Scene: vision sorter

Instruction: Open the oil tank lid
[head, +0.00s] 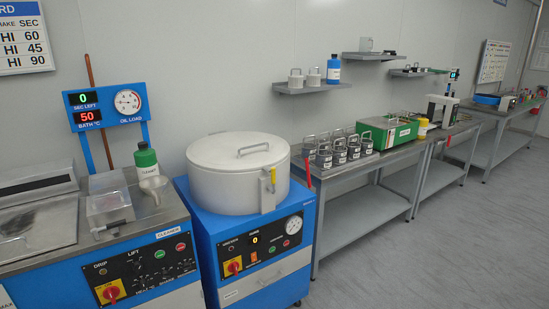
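A round white tank (237,188) stands on a blue machine in the middle of the head view. Its round lid (220,151) lies flat and shut on top, with a bar handle (253,148) on it. A latch with a yellow handle (272,178) is on the tank's right front side. No label on the tank names it as the oil tank. A gauge marked "oil load" (127,102) is on a blue panel behind the left machine. Neither of my grippers is in view.
Right of the tank, a bench holds several dark canisters (340,149) and a green case (387,132). Open floor (440,255) lies at the front right.

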